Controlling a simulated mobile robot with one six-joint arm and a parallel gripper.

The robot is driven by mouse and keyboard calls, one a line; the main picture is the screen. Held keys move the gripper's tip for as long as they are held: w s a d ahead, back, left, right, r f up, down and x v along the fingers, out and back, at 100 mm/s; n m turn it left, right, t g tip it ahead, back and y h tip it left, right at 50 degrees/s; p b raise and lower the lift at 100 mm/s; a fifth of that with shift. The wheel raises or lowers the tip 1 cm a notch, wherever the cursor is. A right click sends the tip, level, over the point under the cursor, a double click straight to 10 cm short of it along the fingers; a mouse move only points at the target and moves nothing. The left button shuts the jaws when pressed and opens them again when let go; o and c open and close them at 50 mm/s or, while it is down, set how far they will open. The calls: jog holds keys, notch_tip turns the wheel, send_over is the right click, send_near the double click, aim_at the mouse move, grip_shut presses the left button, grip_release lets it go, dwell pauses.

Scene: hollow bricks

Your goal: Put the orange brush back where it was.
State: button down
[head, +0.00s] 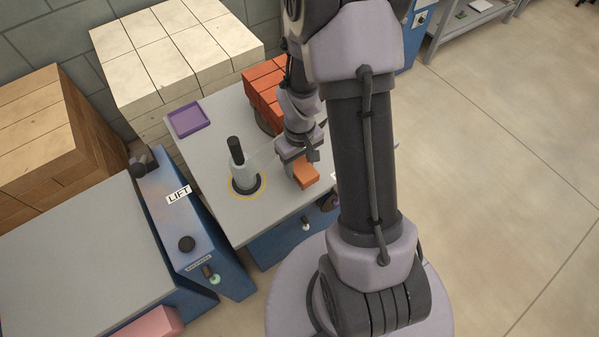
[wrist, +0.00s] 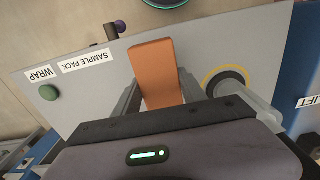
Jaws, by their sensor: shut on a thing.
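My gripper (head: 298,156) is shut on an orange brush (head: 306,175), which looks like a plain orange block. It is held over the right front part of the grey table (head: 215,100). No bristles show, and its underside is hidden. In the wrist view the brush (wrist: 157,70) sits between the two fingers of my gripper (wrist: 160,95) and points away from the camera. I cannot tell whether it touches the table.
A grey cylinder with a black top (head: 241,168) stands inside a yellow ring, left of my gripper. Red-orange bricks (head: 262,88) are stacked behind it. A purple tray (head: 188,119) lies at the back left. A blue LIFT unit (head: 185,220) adjoins the table's left side.

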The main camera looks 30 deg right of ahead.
aim_at(299, 172)
jog(key=shift+f+b, duration=1)
jog(key=shift+f, duration=0.85)
jog(key=c, duration=0.6)
grip_release()
jog(key=shift+w, duration=0.1)
jog(key=shift+c, duration=0.2)
notch_tip(299, 172, up, 12)
jog(key=p, duration=0.5)
jog(key=shift+r+p, duration=0.1)
jog(key=shift+p, duration=0.25)
jog(key=a+r+m+t, duration=0.2)
jog(key=a+r, duration=0.3)
jog(key=r, duration=0.7)
jog(key=s+a+r+m+t+y, duration=0.2)
jog(key=s+a+r+t, duration=0.1)
jog(key=s+a+r, duration=0.6)
notch_tip(299, 172, up, 3)
jog(key=shift+s+a+f+m+t, duration=0.15)
jog(key=shift+s+a+m+t, duration=0.2)
jog(key=shift+s, duration=0.8)
